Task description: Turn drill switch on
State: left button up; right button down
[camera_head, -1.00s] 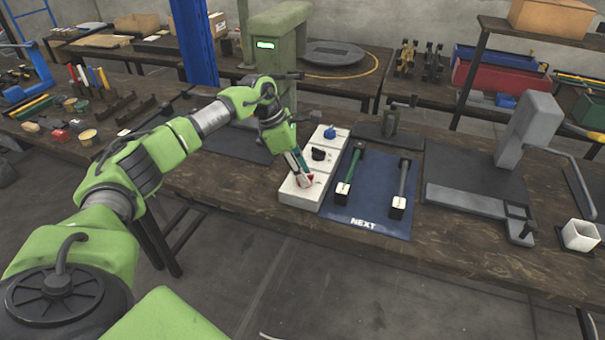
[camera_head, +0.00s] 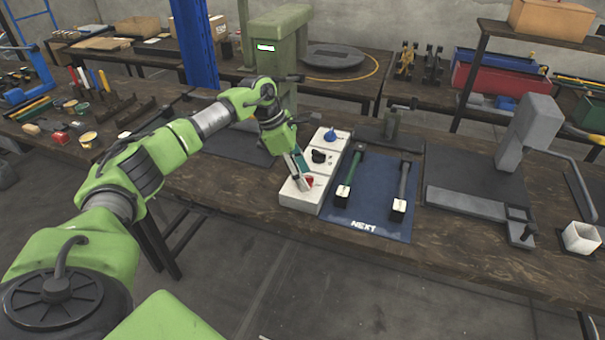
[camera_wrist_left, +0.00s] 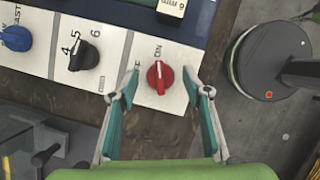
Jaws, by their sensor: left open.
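The red rotary switch (camera_wrist_left: 160,77) sits on a white control panel (camera_head: 298,197), with an "ON" label just above it in the left wrist view and a partly hidden label to its left. Its ridge stands roughly upright in that view, its upper end towards "ON". My left gripper (camera_wrist_left: 161,84) is open, one finger on each side of the switch with visible gaps. In the head view the left gripper (camera_head: 303,184) reaches down to the near end of the panel, partly covering the red switch (camera_head: 309,181). My right gripper is not in view.
A black numbered knob (camera_head: 319,156) and a blue knob (camera_head: 330,135) stand farther along the panel. A blue mat (camera_head: 372,222) with two handled tools lies to its right. A press (camera_head: 528,130) and a white square cup (camera_head: 580,237) are farther right.

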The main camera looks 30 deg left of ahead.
pick_arm(q)
jog(key=v, duration=1.2)
jog(key=shift+f, duration=0.15)
